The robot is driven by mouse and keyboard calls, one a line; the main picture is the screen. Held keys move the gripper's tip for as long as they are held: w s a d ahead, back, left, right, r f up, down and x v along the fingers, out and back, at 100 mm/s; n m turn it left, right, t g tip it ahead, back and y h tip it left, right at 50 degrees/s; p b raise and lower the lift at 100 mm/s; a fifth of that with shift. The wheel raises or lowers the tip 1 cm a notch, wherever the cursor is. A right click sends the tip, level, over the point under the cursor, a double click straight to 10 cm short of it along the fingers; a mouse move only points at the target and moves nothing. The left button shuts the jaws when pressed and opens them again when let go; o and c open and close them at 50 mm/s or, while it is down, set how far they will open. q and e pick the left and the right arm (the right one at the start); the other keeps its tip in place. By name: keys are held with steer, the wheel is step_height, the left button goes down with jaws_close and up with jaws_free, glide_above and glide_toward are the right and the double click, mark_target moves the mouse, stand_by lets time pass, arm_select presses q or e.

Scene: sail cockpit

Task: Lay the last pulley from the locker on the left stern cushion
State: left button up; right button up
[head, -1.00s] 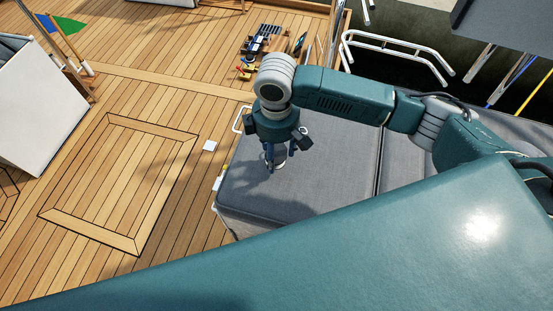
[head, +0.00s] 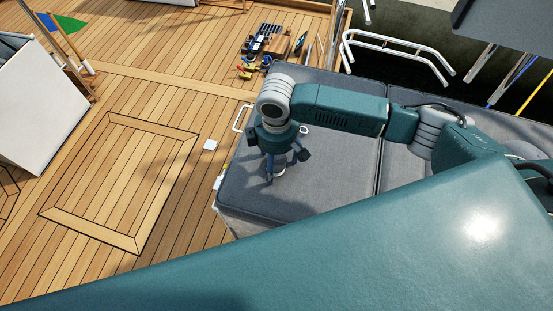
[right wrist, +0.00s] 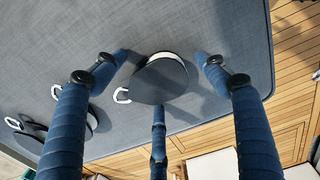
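A dark round pulley with a pale rim and a white ring (right wrist: 160,80) is at the grey cushion (right wrist: 225,25) in the right wrist view. Two more pulleys are at the left there: one mostly hidden behind a finger, its white ring (right wrist: 57,91) showing, and one farther out (right wrist: 36,132). My right gripper (right wrist: 160,75) has its three blue fingers spread around the middle pulley, with gaps at both sides. In the head view my right gripper (head: 276,175) points down low over the cushion (head: 335,185). My left gripper is not in view.
A second grey cushion (head: 405,170) adjoins at the right. Wooden deck (head: 125,185) lies to the left, with a framed hatch. A toy-like blue and yellow object (head: 255,62) is at the back. White rails (head: 395,45) stand beyond the cushions.

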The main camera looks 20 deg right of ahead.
mark_target(276, 162)
steer(key=shift+r, duration=0.15)
step_height(276, 162, up, 12)
stand_by(0.6)
stand_by(0.4)
